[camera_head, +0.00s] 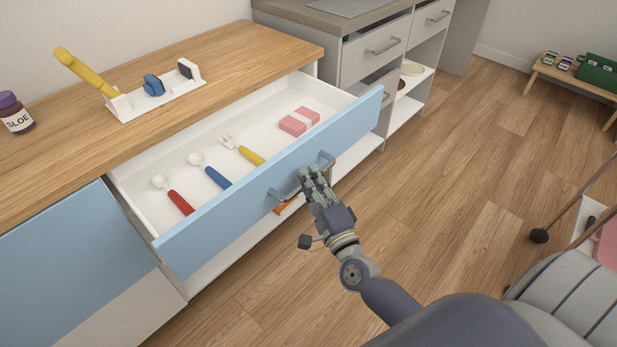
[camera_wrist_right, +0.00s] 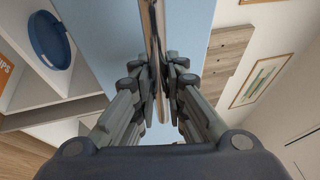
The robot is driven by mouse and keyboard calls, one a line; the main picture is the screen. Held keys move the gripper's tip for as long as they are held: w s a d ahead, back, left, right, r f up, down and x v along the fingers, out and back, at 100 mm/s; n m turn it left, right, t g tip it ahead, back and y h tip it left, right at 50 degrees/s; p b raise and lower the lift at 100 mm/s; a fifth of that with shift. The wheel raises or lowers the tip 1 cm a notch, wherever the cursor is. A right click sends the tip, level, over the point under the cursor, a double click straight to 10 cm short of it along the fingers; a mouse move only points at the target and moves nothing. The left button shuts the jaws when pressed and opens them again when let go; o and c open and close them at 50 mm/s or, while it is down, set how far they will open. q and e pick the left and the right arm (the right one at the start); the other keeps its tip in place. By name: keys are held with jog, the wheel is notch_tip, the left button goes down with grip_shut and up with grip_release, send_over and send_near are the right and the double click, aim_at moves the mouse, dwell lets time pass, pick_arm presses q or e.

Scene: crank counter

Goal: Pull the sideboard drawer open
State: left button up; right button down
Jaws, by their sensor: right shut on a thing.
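The sideboard drawer (camera_head: 225,225) has a light blue front and stands pulled out from under the wooden top. Inside its white tray lie a red-handled tool (camera_head: 179,201), a blue-handled tool (camera_head: 215,176), a yellow-handled tool (camera_head: 249,154) and a pink block with a pale band (camera_head: 299,122). My right gripper (camera_head: 312,176) is shut on the drawer handle (camera_head: 327,160) at the front. In the right wrist view the handle (camera_wrist_right: 158,60) runs between the fingers, with the blue drawer front (camera_wrist_right: 190,30) behind. My left gripper is not in view.
A grey-topped counter (camera_head: 345,25) adjoins at the back. Open floor (camera_head: 470,200) lies to the right. A low wooden table (camera_head: 575,72) stands at the far right.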

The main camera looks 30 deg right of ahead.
jog(key=c, duration=1.6)
grip_release()
jog(key=s+f, duration=0.2)
jog(key=s, duration=0.9)
jog(key=shift+s+a+f, duration=0.15)
jog(key=shift+s+a, duration=0.15)
jog(key=shift+s, duration=0.1)
